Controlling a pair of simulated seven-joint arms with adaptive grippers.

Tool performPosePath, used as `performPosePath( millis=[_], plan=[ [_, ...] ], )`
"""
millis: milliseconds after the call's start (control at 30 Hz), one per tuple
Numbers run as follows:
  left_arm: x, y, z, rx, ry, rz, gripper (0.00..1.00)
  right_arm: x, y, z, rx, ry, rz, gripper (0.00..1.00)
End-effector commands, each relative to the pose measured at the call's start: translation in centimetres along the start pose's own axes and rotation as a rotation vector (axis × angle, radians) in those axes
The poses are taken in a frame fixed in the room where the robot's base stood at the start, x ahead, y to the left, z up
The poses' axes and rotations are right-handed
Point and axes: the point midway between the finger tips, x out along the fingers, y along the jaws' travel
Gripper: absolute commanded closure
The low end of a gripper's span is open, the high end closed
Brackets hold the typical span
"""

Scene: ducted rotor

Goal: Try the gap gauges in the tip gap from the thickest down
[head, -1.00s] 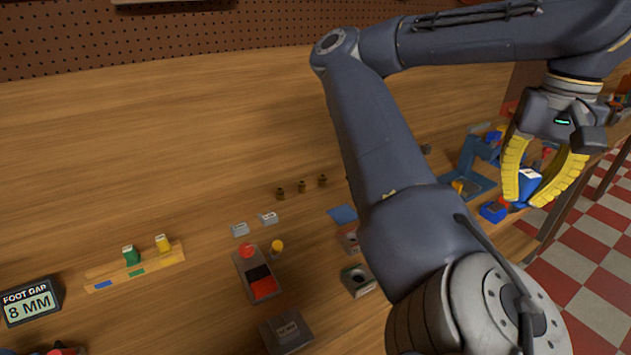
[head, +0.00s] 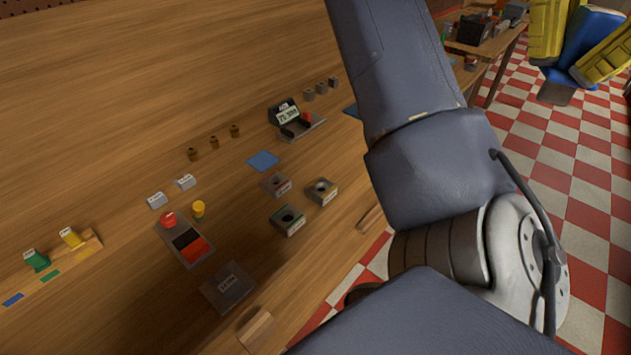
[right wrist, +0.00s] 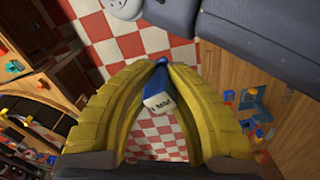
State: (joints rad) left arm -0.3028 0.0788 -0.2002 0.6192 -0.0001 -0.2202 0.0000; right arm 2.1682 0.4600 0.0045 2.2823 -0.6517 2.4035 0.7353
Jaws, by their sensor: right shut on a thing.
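My right gripper (head: 572,62), with yellow fingers, is at the top right corner of the head view, partly cut off. It is shut on a blue gauge (head: 596,28), held in the air over the checkered floor. In the right wrist view the gauge (right wrist: 160,82) sits between the fingertips (right wrist: 160,64), its white labelled face showing; the text is too small to read. A green gauge (head: 37,262) and a yellow gauge (head: 70,238) stand in a wooden rack (head: 93,243) at the left. The rack's blue-marked place is empty. My left gripper is not in view.
The bench (head: 110,115) holds a grey tray (head: 183,242) with a red button, several small square blocks with holes, and a display stand (head: 290,116). A blue stand (right wrist: 250,108) shows at the right of the wrist view. Open floor lies right of the bench.

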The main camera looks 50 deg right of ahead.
Motion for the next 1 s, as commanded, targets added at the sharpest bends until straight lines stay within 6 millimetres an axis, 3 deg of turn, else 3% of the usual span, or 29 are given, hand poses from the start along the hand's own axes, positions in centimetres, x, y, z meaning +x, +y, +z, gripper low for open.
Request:
performPosePath(
  millis=[100,233,567,767,1000],
  plan=[
    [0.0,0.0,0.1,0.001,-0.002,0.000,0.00,-1.7,-0.8,4.5,0.133,0.006,0.001,1.00],
    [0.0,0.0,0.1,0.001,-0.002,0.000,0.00,-2.7,-2.1,8.9,0.275,0.006,-0.003,1.00],
    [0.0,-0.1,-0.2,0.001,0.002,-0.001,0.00,-2.4,-6.4,19.1,0.608,-0.001,-0.012,1.00],
    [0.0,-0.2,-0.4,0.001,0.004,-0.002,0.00,-0.2,-10.2,25.5,0.828,0.000,-0.019,1.00],
    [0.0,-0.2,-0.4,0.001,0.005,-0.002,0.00,6.1,-16.7,33.4,1.148,0.005,-0.026,1.00]
  ],
)
